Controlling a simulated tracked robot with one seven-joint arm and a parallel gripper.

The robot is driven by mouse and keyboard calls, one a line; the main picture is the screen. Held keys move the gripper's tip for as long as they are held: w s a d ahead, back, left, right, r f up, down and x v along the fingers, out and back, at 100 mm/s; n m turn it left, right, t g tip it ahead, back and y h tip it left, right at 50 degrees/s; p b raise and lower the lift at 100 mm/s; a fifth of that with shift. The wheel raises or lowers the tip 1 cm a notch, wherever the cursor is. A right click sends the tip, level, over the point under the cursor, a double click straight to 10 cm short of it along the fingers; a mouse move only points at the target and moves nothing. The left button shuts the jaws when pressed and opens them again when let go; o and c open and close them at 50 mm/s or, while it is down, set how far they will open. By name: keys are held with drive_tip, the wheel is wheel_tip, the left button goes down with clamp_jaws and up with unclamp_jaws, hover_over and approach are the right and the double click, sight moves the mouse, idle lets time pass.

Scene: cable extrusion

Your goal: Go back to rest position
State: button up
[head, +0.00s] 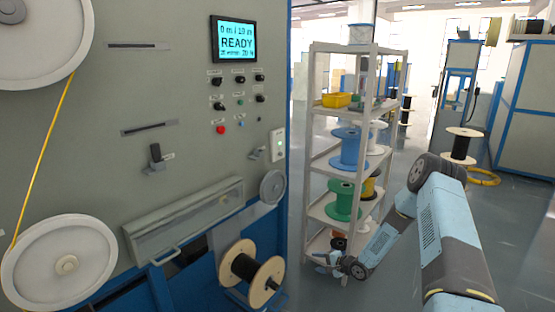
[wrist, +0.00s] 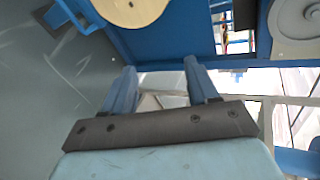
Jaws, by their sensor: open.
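My gripper (head: 328,262) is low in front of the shelf in the head view, just right of a wooden spool of black cable (head: 245,268) and apart from it. In the wrist view my gripper (wrist: 160,68) shows two blue fingers spread apart, with nothing between them. The spool's round wooden flange (wrist: 130,8) is at the top of that view, beyond the fingers. The spool sits low at the front of the grey and blue machine (head: 190,60). The machine's screen (head: 233,40) reads READY.
A shelf rack (head: 314,150) with blue (head: 349,150) and green (head: 343,200) spools stands close behind my arm. The machine has white wheels with yellow cable at the left. Another spool (head: 461,145) stands farther back. Open floor (head: 520,225) lies to the right.

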drive_tip(key=w+d+r+n+h, duration=0.2)
drive_tip(key=d+r+n+h, duration=0.15)
drive_tip(key=r, duration=0.85)
drive_tip(key=s+d+r+n+h, duration=0.15)
drive_tip(key=s+r, duration=0.25)
drive_tip(key=r, duration=0.6)
drive_tip(key=s+d+r+n+h, duration=0.1)
drive_tip(key=s+d+r+h, duration=0.15)
drive_tip(key=r, duration=0.75)
drive_tip(key=s+d+r+n+h, duration=0.15)
drive_tip(key=s+r, duration=0.25)
drive_tip(key=r, duration=0.6)
drive_tip(key=s+r+g+h, duration=0.1)
drive_tip(key=s+r, duration=0.5)
drive_tip(key=s, duration=0.3)
drive_tip(key=s+r+g+h, duration=0.1)
drive_tip(key=s+r, duration=0.5)
drive_tip(key=s, duration=0.3)
drive_tip(key=s+a+r+n+y, duration=0.1)
drive_tip(key=s, duration=0.9)
drive_tip(key=s+a+r+n+g, duration=0.1)
drive_tip(key=s+a+n, duration=0.1)
drive_tip(key=s, duration=0.7)
drive_tip(key=shift+s+a+y, duration=0.2)
drive_tip(key=shift+s+y, duration=0.2)
drive_tip(key=shift+c, duration=0.4)
